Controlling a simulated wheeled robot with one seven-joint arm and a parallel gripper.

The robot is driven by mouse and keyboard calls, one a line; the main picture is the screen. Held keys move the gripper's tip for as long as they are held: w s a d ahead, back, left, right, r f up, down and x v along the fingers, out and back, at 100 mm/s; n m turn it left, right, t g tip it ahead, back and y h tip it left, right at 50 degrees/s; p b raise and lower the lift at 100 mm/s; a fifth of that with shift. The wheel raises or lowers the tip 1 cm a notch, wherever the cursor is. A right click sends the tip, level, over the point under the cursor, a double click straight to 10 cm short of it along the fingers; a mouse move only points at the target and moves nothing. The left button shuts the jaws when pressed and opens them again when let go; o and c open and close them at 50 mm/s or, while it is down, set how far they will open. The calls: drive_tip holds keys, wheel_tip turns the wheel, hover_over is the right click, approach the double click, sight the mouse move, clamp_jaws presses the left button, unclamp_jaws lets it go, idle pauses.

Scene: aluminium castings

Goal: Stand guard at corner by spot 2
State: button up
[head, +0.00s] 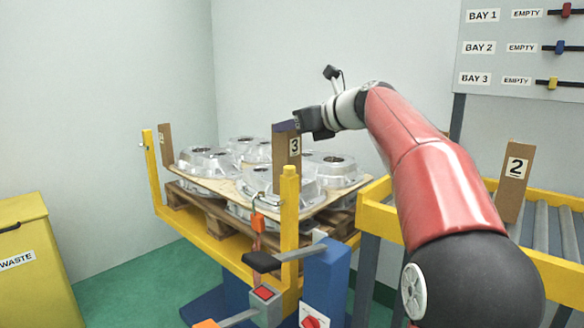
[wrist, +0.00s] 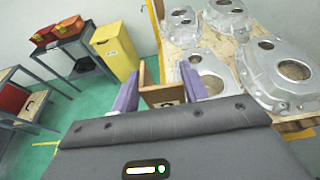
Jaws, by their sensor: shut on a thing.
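A brown angle board marked 3 (head: 285,175) stands upright at the near corner of the loaded pallet (head: 210,210), behind a yellow post. My gripper (head: 287,127) is shut on its top end. In the wrist view the purple fingers (wrist: 160,92) lie on either side of the brown board (wrist: 162,96). Another brown board, marked 2 (head: 515,180), stands upright at the roller conveyor on the right. A third board (head: 165,144) stands at the pallet's far left corner; its mark is too small to read. The held board's lower end is hidden.
Silver castings (head: 207,158) lie in layers on the pallet, with a flat sheet (head: 243,187) between them. A yellow frame with posts (head: 151,170) surrounds it. A yellow waste bin (head: 40,285) stands left. A bay board (head: 520,70) hangs behind the roller conveyor (head: 541,225).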

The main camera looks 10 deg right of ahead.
sight(296, 156)
wheel_tip(296, 156, down, 3)
drive_tip(key=shift+w+r+b, duration=0.1)
drive_tip(key=shift+r+b, duration=0.1)
drive_tip(key=shift+b, duration=0.1)
drive_tip(key=shift+s+f+b, duration=0.2)
drive_tip(key=shift+f+b, duration=0.1)
drive_tip(key=shift+b, duration=0.3)
drive_tip(key=shift+w+f+b, duration=0.25)
drive_tip(key=shift+b, duration=0.05)
wheel_tip(296, 156, down, 4)
drive_tip(key=b, duration=0.4)
drive_tip(key=shift+r, duration=0.2)
drive_tip(key=o, duration=1.3)
